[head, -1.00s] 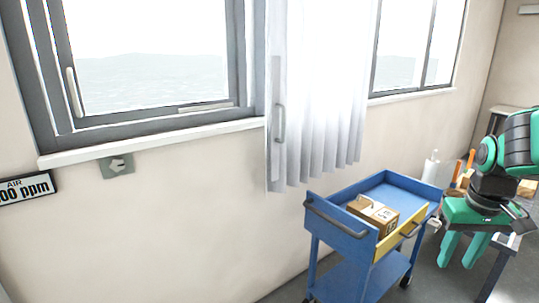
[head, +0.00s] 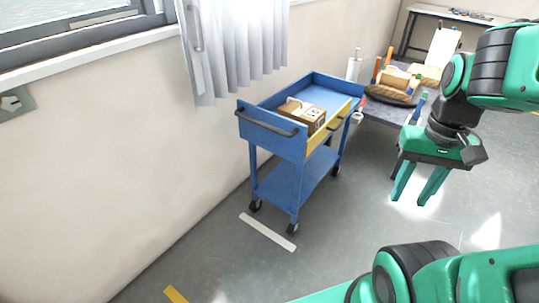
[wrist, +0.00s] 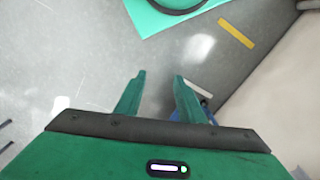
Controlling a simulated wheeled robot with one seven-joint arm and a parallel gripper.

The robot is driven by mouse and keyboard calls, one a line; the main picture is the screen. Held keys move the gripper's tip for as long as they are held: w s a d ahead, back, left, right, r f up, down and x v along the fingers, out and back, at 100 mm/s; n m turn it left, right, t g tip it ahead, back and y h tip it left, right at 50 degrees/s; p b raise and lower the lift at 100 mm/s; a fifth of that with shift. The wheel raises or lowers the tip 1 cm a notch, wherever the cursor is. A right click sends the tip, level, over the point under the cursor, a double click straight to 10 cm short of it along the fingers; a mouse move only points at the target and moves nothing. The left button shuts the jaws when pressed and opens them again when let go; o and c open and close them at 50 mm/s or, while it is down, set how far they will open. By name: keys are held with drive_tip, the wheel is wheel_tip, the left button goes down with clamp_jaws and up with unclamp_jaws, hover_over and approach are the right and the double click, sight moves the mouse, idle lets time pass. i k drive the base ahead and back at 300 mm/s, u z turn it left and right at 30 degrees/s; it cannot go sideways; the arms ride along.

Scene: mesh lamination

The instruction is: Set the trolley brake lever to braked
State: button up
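The blue trolley (head: 270,140) stands against the wall in the head view, with two levels, a dark push handle (head: 265,123) on its left end and dark castors (head: 292,228). A small pale fitting (head: 357,117) shows at its right end; I cannot tell whether it is the brake lever or how it is set. My gripper (head: 414,198) is open and empty, fingers pointing down, to the right of the trolley and apart from it. In the wrist view my open gripper (wrist: 159,76) hangs over grey floor; a bit of blue shows behind its right finger.
A brown box (head: 303,114) sits in the trolley's top beside a yellow panel (head: 341,115). A dark table (head: 385,112) with several items stands just behind my gripper. A white floor strip (head: 267,232) lies before the trolley. Floor in front is clear.

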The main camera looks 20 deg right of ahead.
sight(363, 103)
drive_tip(key=k, duration=1.25)
drive_tip(key=z, duration=0.65)
drive_tip(key=i, duration=1.05)
drive_tip(key=z, duration=0.75)
drive_tip(key=i, duration=1.2)
drive_tip(key=u, duration=0.6)
drive_tip(key=i, duration=1.3)
drive_tip(key=u, duration=0.75)
